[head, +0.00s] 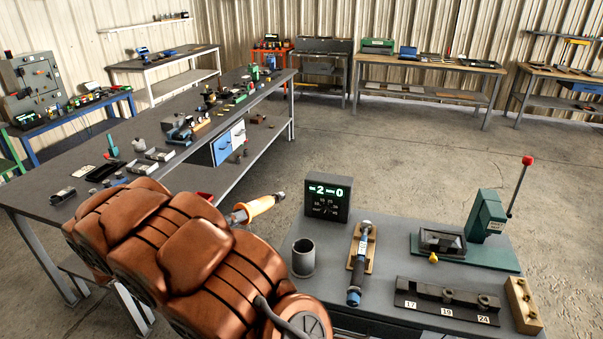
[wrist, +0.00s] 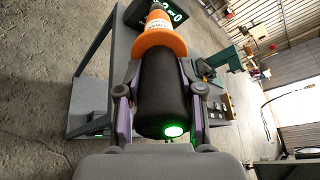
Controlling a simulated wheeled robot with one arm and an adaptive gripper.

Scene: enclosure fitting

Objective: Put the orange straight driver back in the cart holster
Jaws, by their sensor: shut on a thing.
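My gripper (wrist: 160,92) is shut around the black handle of the orange straight driver (wrist: 160,40), as the wrist view shows. A green light glows on the handle's near end. In the head view the driver's orange body (head: 256,207) sticks out past my arm, tip to the right, in the air left of the cart (head: 385,285). A grey round open cup (head: 303,258), which looks like the holster, stands on the cart's left side. The driver is apart from it, up and to its left.
On the cart, a display box (head: 328,198) stands behind the cup. A blue and black tool (head: 358,262) lies in a tan cradle to its right. A green press (head: 487,222) and a numbered socket rack (head: 447,302) are farther right. A long workbench (head: 135,128) stands at left.

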